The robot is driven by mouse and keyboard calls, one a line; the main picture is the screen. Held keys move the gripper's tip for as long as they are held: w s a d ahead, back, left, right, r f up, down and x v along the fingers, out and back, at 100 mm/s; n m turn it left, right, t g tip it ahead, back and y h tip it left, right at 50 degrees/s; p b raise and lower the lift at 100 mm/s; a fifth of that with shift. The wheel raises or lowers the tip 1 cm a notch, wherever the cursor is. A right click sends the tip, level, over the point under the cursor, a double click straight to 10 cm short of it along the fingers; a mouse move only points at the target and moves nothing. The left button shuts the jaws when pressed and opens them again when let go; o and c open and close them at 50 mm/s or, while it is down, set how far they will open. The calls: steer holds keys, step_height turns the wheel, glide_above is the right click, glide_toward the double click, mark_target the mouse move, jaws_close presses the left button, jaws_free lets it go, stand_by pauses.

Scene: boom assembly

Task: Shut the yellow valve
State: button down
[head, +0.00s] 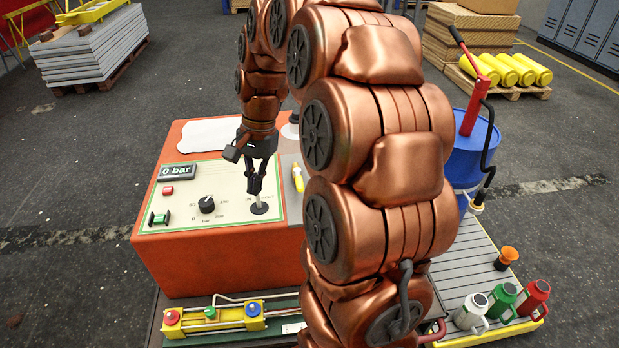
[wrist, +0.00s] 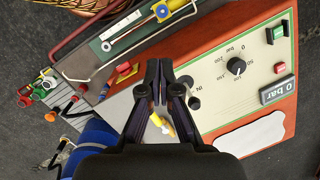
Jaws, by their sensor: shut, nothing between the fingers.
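The yellow valve handle (head: 298,177) is a small yellow lever on the grey plate at the right of the orange console, just right of my gripper in the head view. It also shows in the wrist view (wrist: 167,128), below my fingertips and partly hidden by the right finger. My gripper (head: 254,190) points down over the console panel, beside a small switch (head: 259,208) near the label IN. In the wrist view my gripper (wrist: 158,100) has its fingers together and empty. Whether the fingertips touch the switch I cannot tell.
The console (head: 215,255) carries a display (head: 177,171) reading 0 bar, a black dial (head: 207,204), a red button (head: 168,190) and a green switch (head: 158,218). A blue drum (head: 468,160) with a red-handled pump stands at the right. Several bottles stand at lower right.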

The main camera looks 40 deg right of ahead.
steer(key=w+d+f+m+t, duration=0.1)
steer(key=w+d+f+m, duration=0.15)
steer(key=d, duration=0.45)
steer(key=w+d+f+m, duration=0.1)
steer(key=w+d+m, duration=0.1)
steer(key=d+m, duration=0.35)
steer(key=m+t, duration=0.1)
steer(key=m, duration=0.4)
glide_toward(299, 180)
steer(key=s+d+r, duration=0.2)
steer(key=s+d, duration=0.3)
steer(key=shift+d, duration=0.25)
steer(key=shift+a, duration=0.1)
steer(key=p+x, duration=0.2)
steer(key=x, duration=0.8)
steer(key=shift+a, duration=0.15)
steer(key=shift+w+a+p, duration=0.55)
steer(key=shift+w+a, duration=0.3)
steer(key=shift+w+a+f, duration=0.3)
steer(key=shift+w+a, duration=0.15)
steer(key=shift+a, duration=0.1)
steer(key=shift+a, duration=0.15)
